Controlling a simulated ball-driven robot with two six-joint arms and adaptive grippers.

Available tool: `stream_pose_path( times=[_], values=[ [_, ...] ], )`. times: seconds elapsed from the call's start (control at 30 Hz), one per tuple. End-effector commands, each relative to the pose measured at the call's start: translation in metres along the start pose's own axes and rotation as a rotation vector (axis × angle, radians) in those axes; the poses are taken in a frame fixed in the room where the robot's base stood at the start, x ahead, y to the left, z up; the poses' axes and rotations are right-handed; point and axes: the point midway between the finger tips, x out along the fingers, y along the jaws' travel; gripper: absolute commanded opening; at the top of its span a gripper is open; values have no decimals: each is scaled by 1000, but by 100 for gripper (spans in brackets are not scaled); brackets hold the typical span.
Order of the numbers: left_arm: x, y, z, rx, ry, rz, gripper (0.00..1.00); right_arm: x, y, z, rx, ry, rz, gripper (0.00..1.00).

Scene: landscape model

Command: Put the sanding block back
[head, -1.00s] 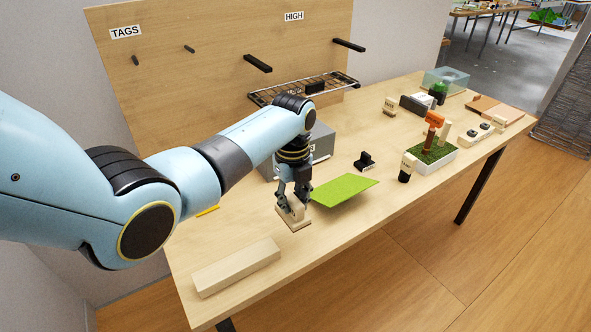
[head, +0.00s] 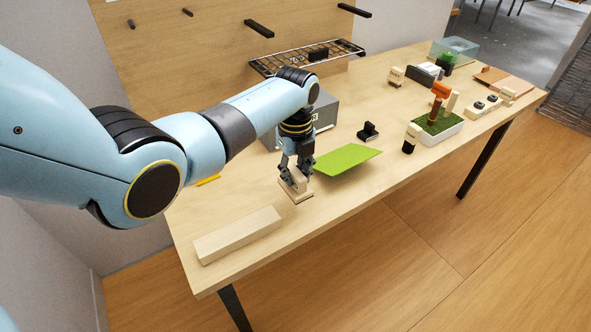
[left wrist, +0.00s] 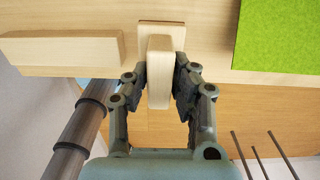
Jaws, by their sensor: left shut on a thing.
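The sanding block (head: 296,188) is a pale wooden block with a flat base and a raised grip. My left gripper (head: 295,178) points down and is shut on it, at the table's front part between a long pale wood bar and a green sheet. In the left wrist view the block (left wrist: 159,70) sits between the two dark fingers of the left gripper (left wrist: 160,85). I cannot tell whether its base touches the table (head: 330,210). My right gripper is not in view.
The pale wood bar (head: 238,235) lies at the front left. The green sheet (head: 346,160) lies right of the gripper. A grey box (head: 322,112) stands behind. A black holder (head: 368,131), a planter (head: 436,128) and a wire shelf (head: 300,60) are farther off.

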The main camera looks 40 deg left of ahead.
Motion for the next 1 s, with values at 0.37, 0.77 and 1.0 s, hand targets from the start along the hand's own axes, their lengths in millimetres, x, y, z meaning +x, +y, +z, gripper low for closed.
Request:
stream_pose_path(
  times=[0.37, 0.77, 1.0],
  values=[
    [32, 0, 0, 0, 0, 0, 0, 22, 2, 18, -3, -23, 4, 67],
    [55, -1, 1, 0, -1, -1, 0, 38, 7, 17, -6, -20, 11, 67],
    [57, -1, 1, 0, -1, -1, 0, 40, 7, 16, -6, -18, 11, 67]
  ],
)
